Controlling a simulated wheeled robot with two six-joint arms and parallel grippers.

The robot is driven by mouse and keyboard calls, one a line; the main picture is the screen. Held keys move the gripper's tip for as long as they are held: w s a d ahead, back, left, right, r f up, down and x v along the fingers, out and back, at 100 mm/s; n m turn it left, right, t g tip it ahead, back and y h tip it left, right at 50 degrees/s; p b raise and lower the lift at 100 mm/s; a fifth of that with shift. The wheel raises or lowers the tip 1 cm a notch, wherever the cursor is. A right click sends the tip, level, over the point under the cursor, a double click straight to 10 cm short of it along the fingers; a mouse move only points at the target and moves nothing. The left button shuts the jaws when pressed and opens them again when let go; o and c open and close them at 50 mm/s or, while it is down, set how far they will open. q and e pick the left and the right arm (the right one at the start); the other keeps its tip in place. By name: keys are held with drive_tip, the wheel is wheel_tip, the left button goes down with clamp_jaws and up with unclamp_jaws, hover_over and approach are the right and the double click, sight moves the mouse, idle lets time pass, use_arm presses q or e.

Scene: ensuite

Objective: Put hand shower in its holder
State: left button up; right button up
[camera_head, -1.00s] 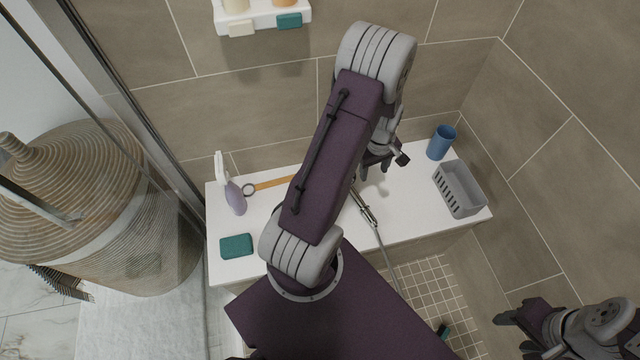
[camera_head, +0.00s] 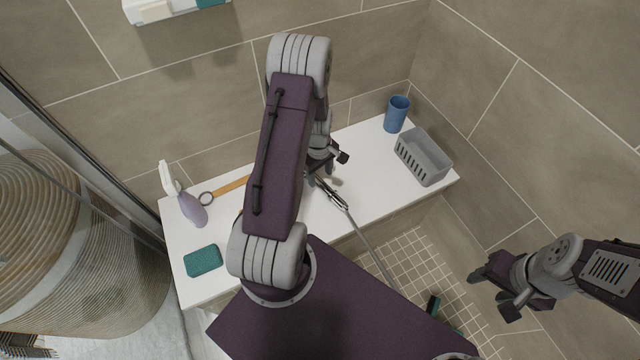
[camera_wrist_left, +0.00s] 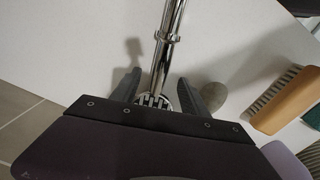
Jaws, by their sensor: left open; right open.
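The chrome hand shower (camera_head: 331,194) lies on the white bench (camera_head: 385,170), with its hose (camera_head: 372,250) running down to the tiled floor. My left gripper (camera_head: 318,168) is low over the bench at the hand shower, partly hidden by its own arm. In the left wrist view, the chrome handle (camera_wrist_left: 168,42) runs between the two open fingers of my left gripper (camera_wrist_left: 158,92); I cannot tell whether they touch it. My right gripper (camera_head: 494,288) is open and empty at the right, above the floor. I cannot make out the holder.
A blue cup (camera_head: 396,114) and grey basket (camera_head: 424,156) stand at the bench's right end. A purple spray bottle (camera_head: 192,208), teal soap or sponge (camera_head: 202,261) and wooden-handled brush (camera_head: 232,187) are at the left. A wall shelf (camera_head: 150,12) is above. A glass panel edges the left.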

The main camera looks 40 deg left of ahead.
sight(320, 181)
use_arm(q)
wheel_tip(320, 181, down, 4)
drive_tip(key=shift+b, duration=0.6)
drive_tip(key=shift+r, duration=0.1)
drive_tip(key=shift+c, duration=1)
clamp_jaws()
